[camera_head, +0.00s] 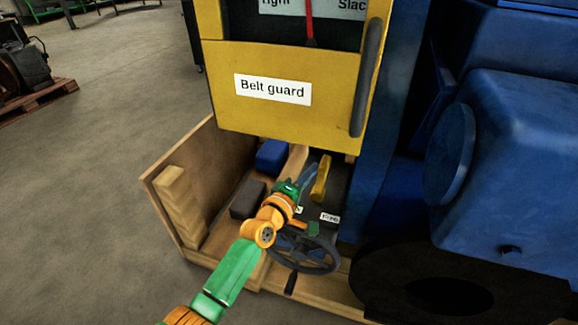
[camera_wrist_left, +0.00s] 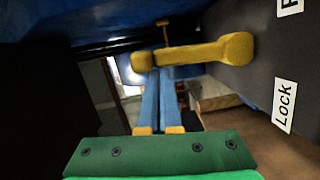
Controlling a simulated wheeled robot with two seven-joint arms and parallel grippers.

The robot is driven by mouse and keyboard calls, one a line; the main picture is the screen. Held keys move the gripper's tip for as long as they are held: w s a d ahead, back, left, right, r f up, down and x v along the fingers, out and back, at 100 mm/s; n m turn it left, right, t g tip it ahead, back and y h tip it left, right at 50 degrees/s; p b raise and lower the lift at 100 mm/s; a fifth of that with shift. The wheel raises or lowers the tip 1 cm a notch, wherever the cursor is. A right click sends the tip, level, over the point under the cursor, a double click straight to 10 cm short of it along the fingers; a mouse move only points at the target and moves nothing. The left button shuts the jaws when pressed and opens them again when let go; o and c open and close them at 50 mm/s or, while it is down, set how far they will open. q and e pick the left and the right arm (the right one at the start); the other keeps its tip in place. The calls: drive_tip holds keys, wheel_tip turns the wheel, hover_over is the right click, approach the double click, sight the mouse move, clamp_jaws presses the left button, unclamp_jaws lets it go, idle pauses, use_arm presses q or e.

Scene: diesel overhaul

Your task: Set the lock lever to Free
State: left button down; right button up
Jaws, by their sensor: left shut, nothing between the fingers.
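The yellow lock lever (camera_head: 321,178) stands on a dark panel below the belt guard. In the left wrist view the lever (camera_wrist_left: 195,53) lies across the picture, its thick end toward the panel, between a "Lock" label (camera_wrist_left: 285,105) and a partly cut-off label beginning with "F" (camera_wrist_left: 289,6). My left gripper (camera_head: 312,169) is shut and empty, its blue fingers close beside the lever on its left. In the left wrist view the fingertips (camera_wrist_left: 163,74) reach up to the lever's bar; I cannot tell whether they touch it. My right gripper is out of view.
A black handwheel (camera_head: 304,252) sits below my left wrist. A yellow belt guard (camera_head: 285,90) hangs above the panel. A wooden box (camera_head: 167,182) holds a blue block (camera_head: 271,156) and a dark block (camera_head: 248,199). A blue engine (camera_head: 510,150) fills the right.

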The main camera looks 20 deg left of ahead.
use_arm(q)
drive_tip(key=d+m+p, duration=0.2)
drive_tip(key=shift+s+d+r+g, duration=0.1)
drive_tip(key=shift+d+r+g, duration=0.1)
drive_tip(key=shift+d+g, duration=0.1)
drive_tip(key=shift+d+f, duration=0.2)
drive_tip(key=shift+d, duration=0.4)
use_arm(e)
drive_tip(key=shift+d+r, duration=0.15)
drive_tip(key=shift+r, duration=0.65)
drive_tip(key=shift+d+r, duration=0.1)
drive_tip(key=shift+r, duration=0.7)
